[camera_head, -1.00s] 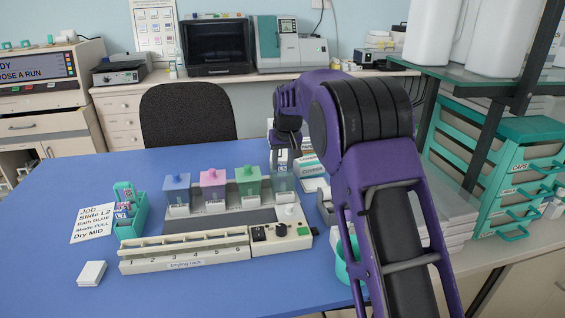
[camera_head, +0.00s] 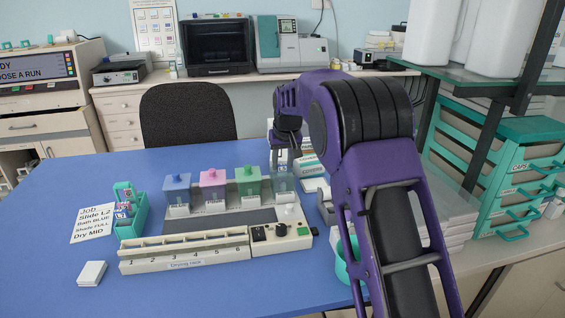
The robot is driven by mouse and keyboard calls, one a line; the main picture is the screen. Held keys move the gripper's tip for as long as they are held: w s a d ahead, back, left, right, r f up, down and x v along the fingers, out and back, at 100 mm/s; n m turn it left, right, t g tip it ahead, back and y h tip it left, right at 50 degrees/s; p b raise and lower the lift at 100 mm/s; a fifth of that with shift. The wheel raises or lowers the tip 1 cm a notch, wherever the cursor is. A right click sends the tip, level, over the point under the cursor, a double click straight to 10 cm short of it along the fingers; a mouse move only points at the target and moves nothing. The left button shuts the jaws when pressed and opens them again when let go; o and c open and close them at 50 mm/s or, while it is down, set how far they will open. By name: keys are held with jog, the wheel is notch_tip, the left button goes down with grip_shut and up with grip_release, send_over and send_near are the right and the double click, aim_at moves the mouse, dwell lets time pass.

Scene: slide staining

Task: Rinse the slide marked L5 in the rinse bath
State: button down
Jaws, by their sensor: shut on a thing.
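My gripper (camera_head: 281,166) is small and partly hidden behind my purple arm. It is at the clear bath (camera_head: 284,185), the rightmost of the row of baths, with its fingertips at the bath's top. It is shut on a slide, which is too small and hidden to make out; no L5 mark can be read. Whether the slide is in the liquid cannot be told. The blue bath (camera_head: 177,183), pink bath (camera_head: 213,180) and green bath (camera_head: 248,177) stand to the left with knobbed lids on. A green slide rack (camera_head: 132,225) with slides stands at the left.
A drying rack (camera_head: 185,264) with numbered slots lies in front, beside a control box with knobs (camera_head: 281,238). A job card (camera_head: 94,222) reads Slide L2, Bath BLUE. Boxes (camera_head: 313,166) crowd behind the gripper.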

jog(key=shift+r, duration=0.1)
dwell(0.3)
notch_tip(320, 180, up, 9)
jog(key=p, duration=0.6)
jog(key=shift+r, duration=0.2)
